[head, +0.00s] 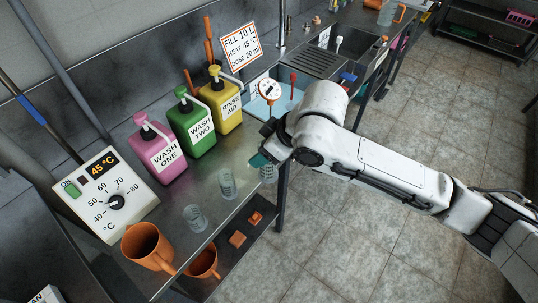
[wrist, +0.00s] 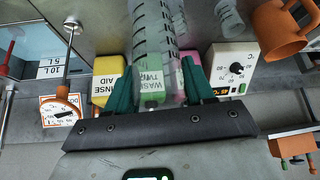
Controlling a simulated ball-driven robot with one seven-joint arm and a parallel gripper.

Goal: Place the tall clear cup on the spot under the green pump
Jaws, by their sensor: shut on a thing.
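My gripper (head: 261,160) is shut on the tall clear cup (head: 269,174), near the counter's front edge at the right. In the wrist view, the cup (wrist: 154,38) with dark graduation marks stands between the teal fingers (wrist: 160,80) of my gripper. The green WASH TWO pump bottle (head: 191,124) stands at the back of the counter, between the pink and yellow ones. The held cup is to its right and nearer the front edge, apart from it. The spot under the green pump cannot be made out.
Two other clear cups (head: 195,217) (head: 227,183) stand on the counter left of my gripper. The pink bottle (head: 158,152), yellow bottle (head: 222,103), temperature control box (head: 106,190) and orange jug (head: 148,247) line the counter. A sink basin (head: 275,97) lies to the right.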

